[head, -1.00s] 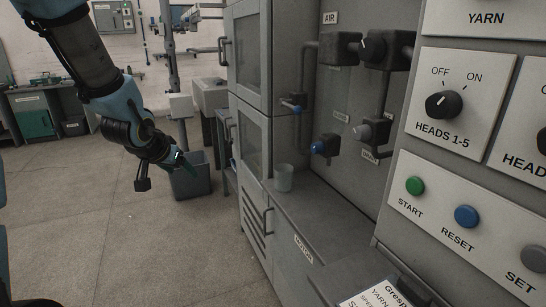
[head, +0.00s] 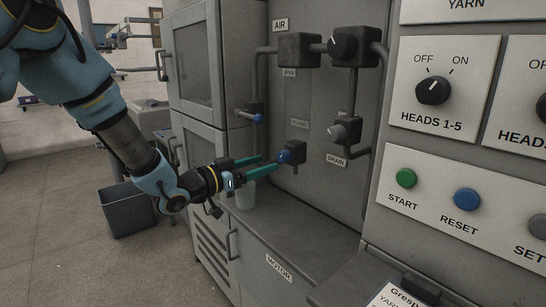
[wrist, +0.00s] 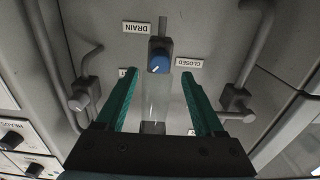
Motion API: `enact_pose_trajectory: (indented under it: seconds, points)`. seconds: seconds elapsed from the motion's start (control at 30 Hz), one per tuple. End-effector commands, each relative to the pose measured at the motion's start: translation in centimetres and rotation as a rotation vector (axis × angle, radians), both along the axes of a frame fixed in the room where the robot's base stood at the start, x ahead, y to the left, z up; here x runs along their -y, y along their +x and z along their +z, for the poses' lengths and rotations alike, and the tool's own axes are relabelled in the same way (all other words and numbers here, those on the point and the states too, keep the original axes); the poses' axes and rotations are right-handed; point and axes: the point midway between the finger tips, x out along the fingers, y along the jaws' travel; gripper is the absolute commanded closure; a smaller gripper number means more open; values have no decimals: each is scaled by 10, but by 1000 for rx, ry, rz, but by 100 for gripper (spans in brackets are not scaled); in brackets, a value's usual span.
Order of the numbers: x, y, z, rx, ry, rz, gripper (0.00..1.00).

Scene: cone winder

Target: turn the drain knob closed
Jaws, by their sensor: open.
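The blue knob (head: 285,156), which I take as the drain knob, sits on a dark block low on the grey machine panel. In the wrist view the blue knob (wrist: 160,62) has a white mark on its face, with a DRAIN label (wrist: 136,27) and a CLOSED label (wrist: 189,63) close by. My gripper (head: 270,163) is open and reaches toward the knob from the left. In the wrist view its green fingers (wrist: 159,76) lie on either side of the knob's line, with the knob around or just past the tips. I cannot tell whether they touch it.
A clear tube (wrist: 155,100) stands by the knob. A translucent cup (head: 245,194) stands on the ledge below my gripper. The control panel (head: 440,200) is at the right.

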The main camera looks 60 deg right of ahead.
Motion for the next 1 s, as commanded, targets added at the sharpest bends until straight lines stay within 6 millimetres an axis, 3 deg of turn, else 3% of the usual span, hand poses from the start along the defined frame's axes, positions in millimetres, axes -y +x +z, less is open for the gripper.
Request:
enact_pose_trajectory:
  seconds: [0.1, 0.3, 0.7, 1.0]
  points:
    - [21, -8, 2, 0, 0, -2, 30]
    - [42, -13, 1, 1, 0, 0, 30]
    - [48, -14, 0, 1, 1, 2, 31]
    - [48, -14, 0, 1, 1, 2, 65]
